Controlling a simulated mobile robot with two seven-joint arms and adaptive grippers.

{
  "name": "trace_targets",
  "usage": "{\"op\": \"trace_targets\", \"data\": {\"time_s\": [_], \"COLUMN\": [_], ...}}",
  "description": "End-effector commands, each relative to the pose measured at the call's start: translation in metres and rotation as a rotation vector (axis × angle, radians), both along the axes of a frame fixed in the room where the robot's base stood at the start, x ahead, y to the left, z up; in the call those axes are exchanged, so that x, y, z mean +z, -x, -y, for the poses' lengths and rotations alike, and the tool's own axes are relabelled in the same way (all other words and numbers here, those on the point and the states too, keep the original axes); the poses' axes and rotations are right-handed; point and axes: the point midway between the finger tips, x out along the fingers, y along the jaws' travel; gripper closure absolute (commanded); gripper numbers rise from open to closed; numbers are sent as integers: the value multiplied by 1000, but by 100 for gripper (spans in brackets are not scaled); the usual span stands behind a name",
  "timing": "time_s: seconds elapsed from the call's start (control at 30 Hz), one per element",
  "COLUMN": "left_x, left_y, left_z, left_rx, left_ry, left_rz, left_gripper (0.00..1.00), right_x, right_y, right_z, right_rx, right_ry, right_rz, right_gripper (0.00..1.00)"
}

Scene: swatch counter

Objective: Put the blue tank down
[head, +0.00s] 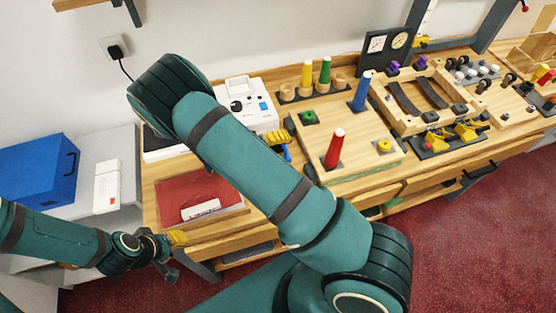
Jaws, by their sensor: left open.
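The blue tank (286,153) shows as a small blue patch above the wooden counter, mostly hidden behind my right upper arm. The yellow ribbed finger pads of my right gripper (277,137) are at it, and the gripper appears shut on it. The fingertips and the tank's underside are hidden, so I cannot tell whether it touches the counter. My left gripper (170,252) is open and empty, in front of the counter's left front corner.
A white machine (246,103) stands behind the tank. A board (350,125) holds tall blue (362,91) and red (335,150) tapered pieces. A blue box (38,168) stands on a grey surface.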

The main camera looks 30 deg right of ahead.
Motion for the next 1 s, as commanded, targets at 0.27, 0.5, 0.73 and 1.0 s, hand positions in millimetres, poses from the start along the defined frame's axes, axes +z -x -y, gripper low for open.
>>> {"op": "trace_targets", "data": {"time_s": [0.27, 0.5, 0.73, 1.0], "left_x": [0, 0, 1, 4], "left_y": [0, 0, 0, 0], "left_z": [0, 0, 0, 0], "left_rx": [0, 0, 0, -1], "left_ry": [0, 0, 0, 0], "left_rz": [0, 0, 0, -1], "left_gripper": [66, 66, 66, 66], "right_x": [0, 1, 15, 56], "right_y": [0, 0, 0, 0], "right_z": [0, 0, 0, 0], "right_rx": [0, -1, -2, -3], "right_ry": [0, 0, 0, -3], "right_rz": [0, 1, 2, 3], "right_gripper": [100, 100, 100, 100]}}
